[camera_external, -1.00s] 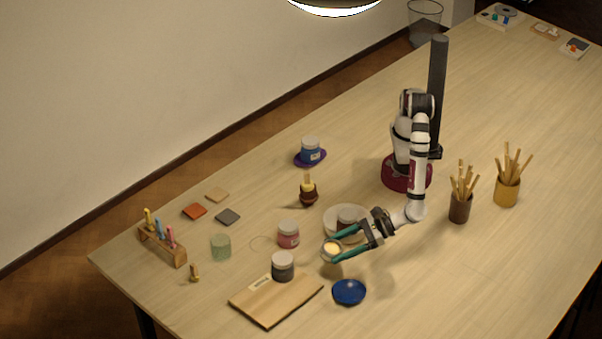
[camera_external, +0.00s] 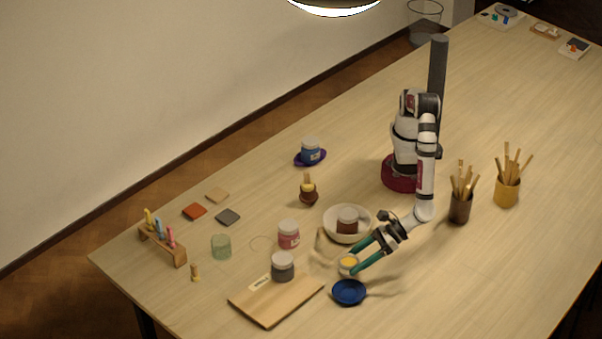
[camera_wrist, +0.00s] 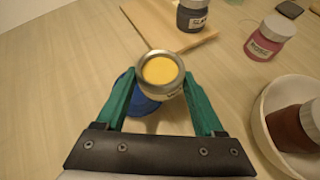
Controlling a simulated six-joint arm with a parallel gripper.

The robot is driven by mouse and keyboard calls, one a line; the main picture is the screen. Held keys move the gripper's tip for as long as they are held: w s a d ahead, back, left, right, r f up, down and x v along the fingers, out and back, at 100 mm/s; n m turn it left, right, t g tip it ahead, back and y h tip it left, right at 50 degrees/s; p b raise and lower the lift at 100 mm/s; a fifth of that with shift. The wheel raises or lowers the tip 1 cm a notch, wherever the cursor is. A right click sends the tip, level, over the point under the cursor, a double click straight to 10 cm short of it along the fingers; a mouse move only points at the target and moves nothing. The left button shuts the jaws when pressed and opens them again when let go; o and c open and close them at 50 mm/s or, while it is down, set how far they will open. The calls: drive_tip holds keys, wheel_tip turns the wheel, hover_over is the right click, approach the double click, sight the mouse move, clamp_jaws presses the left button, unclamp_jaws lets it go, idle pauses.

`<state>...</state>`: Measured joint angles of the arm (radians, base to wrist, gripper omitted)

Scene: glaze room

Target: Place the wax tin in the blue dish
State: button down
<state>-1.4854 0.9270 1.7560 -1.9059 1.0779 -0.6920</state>
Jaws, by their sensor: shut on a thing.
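The wax tin (camera_external: 348,262) is a small round metal tin with yellow wax at its open top. My gripper (camera_external: 352,264) is shut on it, with a green finger on each side. In the wrist view the tin (camera_wrist: 160,72) sits upright between the fingertips of my gripper (camera_wrist: 160,85). The blue dish (camera_external: 349,293) stands on the table just in front of the tin in the external view. In the wrist view the blue dish (camera_wrist: 140,108) is below and behind the tin and partly hidden by it and the left finger.
A wooden board (camera_external: 275,302) with a dark jar (camera_external: 283,268) at its edge lies left of the dish. A white bowl (camera_external: 330,222) holding a brown jar (camera_external: 347,220) stands behind my gripper. A pink jar (camera_external: 288,236) is nearby. The table right of the dish is clear.

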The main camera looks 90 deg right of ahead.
sight(349, 292)
drive_tip(key=shift+f, duration=1.8)
drive_tip(key=shift+f, duration=0.1)
unclamp_jaws()
